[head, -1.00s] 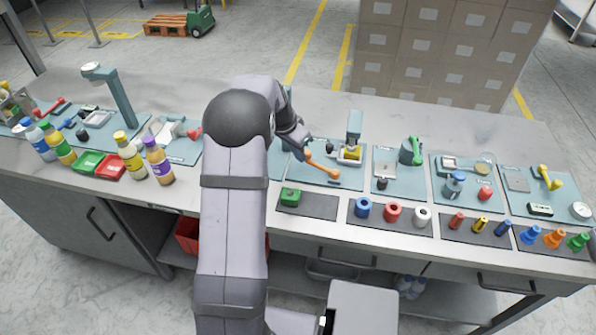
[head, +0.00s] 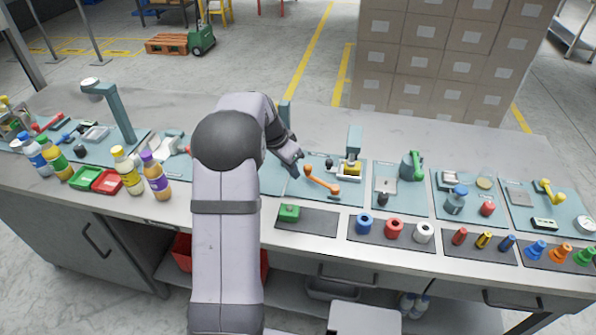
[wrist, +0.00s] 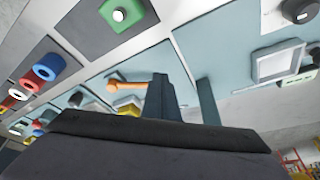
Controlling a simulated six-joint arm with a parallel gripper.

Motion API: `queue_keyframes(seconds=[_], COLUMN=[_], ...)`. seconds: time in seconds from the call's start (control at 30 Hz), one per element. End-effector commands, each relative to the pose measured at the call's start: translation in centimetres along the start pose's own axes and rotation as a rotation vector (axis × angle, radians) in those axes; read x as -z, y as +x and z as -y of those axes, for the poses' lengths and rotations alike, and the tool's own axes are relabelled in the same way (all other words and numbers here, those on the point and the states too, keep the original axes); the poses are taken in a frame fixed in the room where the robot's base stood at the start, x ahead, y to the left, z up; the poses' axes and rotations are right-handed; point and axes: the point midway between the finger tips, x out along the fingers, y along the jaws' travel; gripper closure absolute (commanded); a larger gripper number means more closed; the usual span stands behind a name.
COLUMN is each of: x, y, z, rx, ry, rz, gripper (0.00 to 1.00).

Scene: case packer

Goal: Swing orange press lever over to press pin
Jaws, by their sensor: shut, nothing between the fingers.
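A teal press (head: 354,145) with a yellow part (head: 349,169) stands right of the lever. I cannot make out the press pin. The fingertips (wrist: 160,92) show only from behind in the wrist view.
A teal post (head: 285,112) stands behind my gripper. A green block (head: 289,212) sits on a dark mat in front. Blue, red and white rings (head: 394,229) are at front right. A green-handled fixture (head: 412,166) is further right.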

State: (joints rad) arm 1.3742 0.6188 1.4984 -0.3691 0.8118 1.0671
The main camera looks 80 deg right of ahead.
Motion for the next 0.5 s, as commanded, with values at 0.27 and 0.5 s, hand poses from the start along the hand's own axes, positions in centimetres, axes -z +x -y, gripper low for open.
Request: queue_keyframes(seconds=[0.27,0.5], x=[-1.5,-1.6], y=[-4.4,-8.4], z=[-0.1,-0.2], rx=[0.002,0.000], ry=[0.001,0.000], rz=[-0.001,0.003], gripper=[1.00,1.00])
